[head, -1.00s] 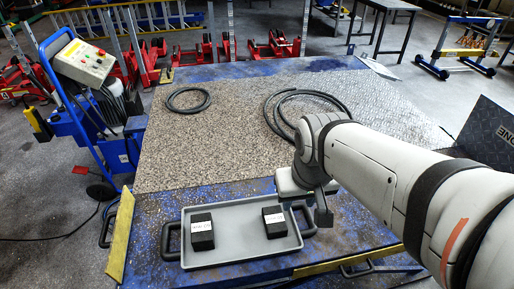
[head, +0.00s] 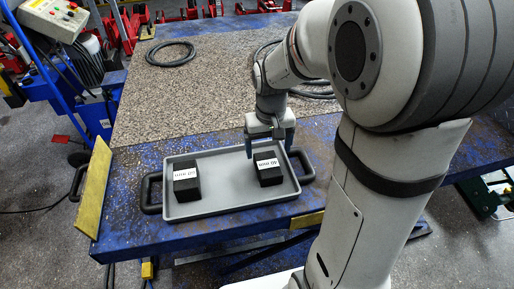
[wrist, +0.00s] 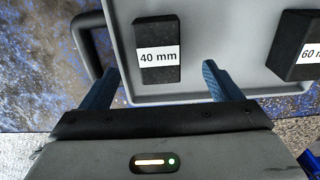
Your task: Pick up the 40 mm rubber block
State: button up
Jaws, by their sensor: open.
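The 40 mm rubber block (head: 270,175) is black with a white label and lies in the right part of the grey tray (head: 228,208). It also shows in the wrist view (wrist: 157,68), its label reading 40 mm. My gripper (head: 269,149) is open and empty, pointing down at the block's far side. In the wrist view my two blue fingers (wrist: 159,72) stand left and right of the block's near end, with gaps on both sides. I cannot tell how high the fingertips are above the tray.
The 60 mm block (head: 186,183) lies in the left part of the tray and shows in the wrist view (wrist: 293,50). The tray has black handles and sits on a blue table (head: 130,215). A black hose ring (head: 169,53) lies farther back.

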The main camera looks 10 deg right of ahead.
aim_at(268, 164)
jog(key=f, duration=0.2)
jog(key=f+b, duration=0.1)
jog(key=f, duration=0.2)
jog(key=w+f+b, duration=0.1)
jog(key=f, duration=0.2)
jog(key=shift+d+f, duration=0.15)
jog(key=shift+f, duration=0.05)
jog(key=c, duration=1.3)
jog(key=shift+r, duration=0.1)
